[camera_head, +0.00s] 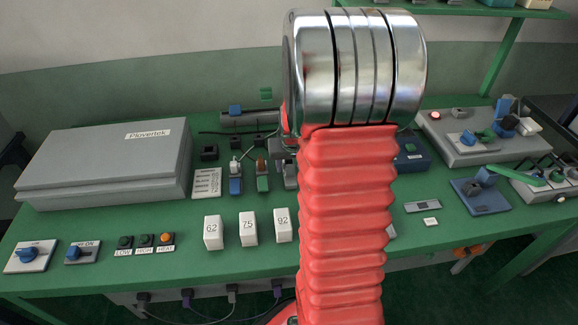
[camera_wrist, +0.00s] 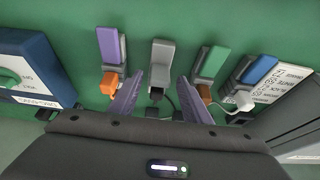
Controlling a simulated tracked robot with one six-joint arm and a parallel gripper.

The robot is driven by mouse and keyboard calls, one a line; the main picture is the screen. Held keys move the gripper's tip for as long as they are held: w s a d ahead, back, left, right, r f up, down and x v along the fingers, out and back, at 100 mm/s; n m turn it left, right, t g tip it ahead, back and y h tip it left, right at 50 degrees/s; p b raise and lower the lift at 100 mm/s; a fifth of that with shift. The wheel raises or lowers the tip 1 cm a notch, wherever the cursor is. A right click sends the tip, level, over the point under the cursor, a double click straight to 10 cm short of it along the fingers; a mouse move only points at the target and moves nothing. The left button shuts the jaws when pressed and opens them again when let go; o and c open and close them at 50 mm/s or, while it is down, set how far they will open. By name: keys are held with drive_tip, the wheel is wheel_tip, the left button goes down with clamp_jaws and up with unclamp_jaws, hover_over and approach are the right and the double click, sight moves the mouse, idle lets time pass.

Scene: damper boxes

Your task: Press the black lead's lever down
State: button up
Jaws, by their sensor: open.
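In the wrist view, a grey lever (camera_wrist: 161,51) sits on a grey terminal in the middle of a row. A dark lead end (camera_wrist: 156,93) is at the terminal's near side. I cannot tell the lever's tilt. My gripper (camera_wrist: 160,79) is open and empty, its two purple fingers on either side of the dark lead end, pointing towards the grey terminal. Neighbours are a purple-lever terminal (camera_wrist: 109,46) with an orange lead, a green-lever terminal (camera_wrist: 213,62) with an orange-brown lead, and a blue-lever terminal (camera_wrist: 259,69) with a white lead. In the head view my arm hides my gripper.
A blue box (camera_wrist: 35,72) stands left in the wrist view; a label card (camera_wrist: 285,84) lies right. In the head view, a large grey case (camera_head: 105,165) stands left on the green bench (camera_head: 130,225). White blocks marked 62 (camera_head: 213,233), 75 (camera_head: 248,229) and 92 (camera_head: 283,225) stand in front.

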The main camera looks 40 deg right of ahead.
drive_tip(key=shift+w+f, duration=0.1)
drive_tip(key=shift+f, duration=0.2)
drive_tip(key=shift+c, duration=0.2)
